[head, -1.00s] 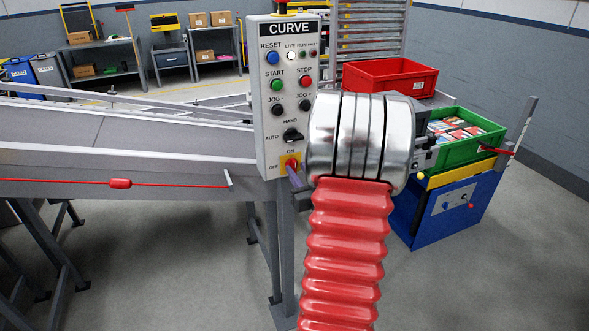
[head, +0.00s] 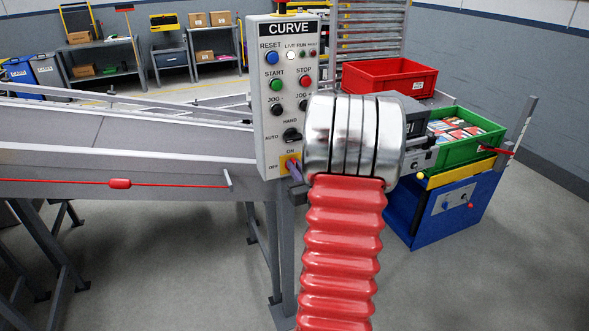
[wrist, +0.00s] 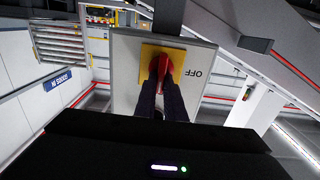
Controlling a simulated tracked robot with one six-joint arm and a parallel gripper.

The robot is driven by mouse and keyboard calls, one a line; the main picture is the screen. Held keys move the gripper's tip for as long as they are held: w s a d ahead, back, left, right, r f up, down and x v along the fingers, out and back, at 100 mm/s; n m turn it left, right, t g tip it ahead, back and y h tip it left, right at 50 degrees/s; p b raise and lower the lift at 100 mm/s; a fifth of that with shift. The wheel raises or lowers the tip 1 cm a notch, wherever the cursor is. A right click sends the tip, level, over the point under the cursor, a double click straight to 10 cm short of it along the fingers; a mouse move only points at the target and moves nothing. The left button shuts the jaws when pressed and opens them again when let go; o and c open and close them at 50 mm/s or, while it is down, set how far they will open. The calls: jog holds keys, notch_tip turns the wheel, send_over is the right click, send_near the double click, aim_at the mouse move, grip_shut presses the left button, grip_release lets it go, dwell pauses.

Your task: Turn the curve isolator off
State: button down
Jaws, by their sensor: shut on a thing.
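The CURVE control panel (head: 285,100) stands upright in the middle of the head view. Its isolator, a red handle on a yellow plate (head: 284,161), sits at the bottom, with ON above and OFF to the left. In the wrist view the red handle (wrist: 165,64) lies across the yellow plate (wrist: 149,51), roughly upright in the picture, not pointing at the OFF label on the right. My gripper (wrist: 163,82) is shut on the handle, one dark finger on each side. In the head view the fingers largely cover the handle, and my wrist hides part of the panel's right edge.
A conveyor (head: 110,150) with a red pull cord (head: 120,184) runs left of the panel. A red crate (head: 390,75) and a green crate (head: 470,140) over a blue stand (head: 455,210) are at right. The floor in front is clear.

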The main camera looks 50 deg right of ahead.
jog(key=shift+a, duration=0.15)
jog(key=shift+w+n, duration=0.15)
jog(key=shift+n, duration=0.35)
jog(key=n, duration=0.5)
jog(key=a+f+n, duration=0.1)
jog(key=n, duration=1.1)
jog(key=shift+w+a+f, duration=0.2)
jog(key=shift+w+f, duration=0.1)
jog(key=shift+w, duration=0.05)
